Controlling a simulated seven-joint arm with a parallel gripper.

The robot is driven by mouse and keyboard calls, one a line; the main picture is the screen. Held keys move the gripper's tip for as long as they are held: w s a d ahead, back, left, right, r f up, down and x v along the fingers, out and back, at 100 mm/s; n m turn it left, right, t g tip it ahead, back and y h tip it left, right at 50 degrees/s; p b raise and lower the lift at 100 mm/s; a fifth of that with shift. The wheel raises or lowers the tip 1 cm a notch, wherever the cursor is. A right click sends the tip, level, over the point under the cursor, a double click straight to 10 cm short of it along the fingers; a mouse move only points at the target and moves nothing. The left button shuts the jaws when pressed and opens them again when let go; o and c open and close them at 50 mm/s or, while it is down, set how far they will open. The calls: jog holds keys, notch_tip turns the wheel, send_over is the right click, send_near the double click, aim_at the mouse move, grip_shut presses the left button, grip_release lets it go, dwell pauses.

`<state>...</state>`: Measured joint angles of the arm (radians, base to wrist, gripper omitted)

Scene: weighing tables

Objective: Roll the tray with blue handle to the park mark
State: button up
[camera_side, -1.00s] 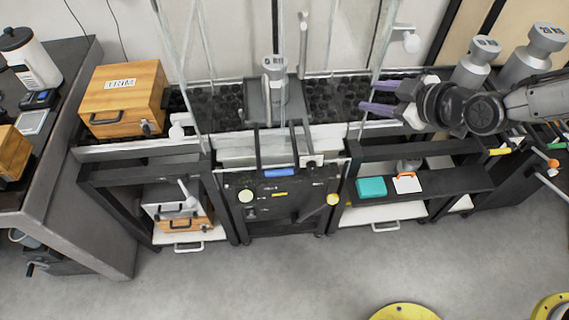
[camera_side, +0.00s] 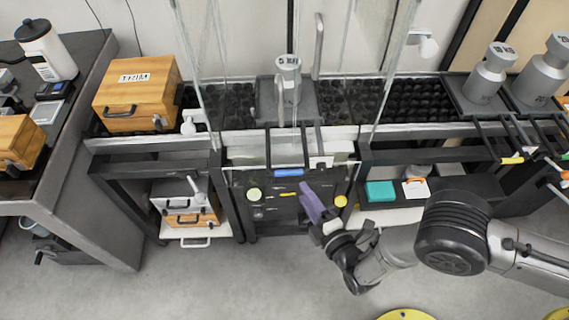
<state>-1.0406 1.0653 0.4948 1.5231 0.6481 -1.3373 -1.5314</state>
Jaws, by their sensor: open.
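The dark tray (camera_side: 268,108) sits on the black roller bed in the middle, behind glass panels, with a grey metal weight standing on it. Two dark rods run forward from it to the blue handle (camera_side: 288,173), which hangs over the front edge of the table. My gripper (camera_side: 309,197) is in front of the table, just right of and lower than the blue handle in the picture. Its purple fingers are empty and apart from the handle; they overlap in this view. I cannot make out a park mark.
More trays with weights (camera_side: 488,75) stand at the right, with yellow (camera_side: 512,160) and orange handles. A wooden box (camera_side: 135,93) stands left of the glass. A black control panel is below the blue handle. The rollers right of the middle tray are bare.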

jog(key=x, duration=1.2)
jog(key=shift+w, duration=0.25)
grip_shut()
dwell(0.9)
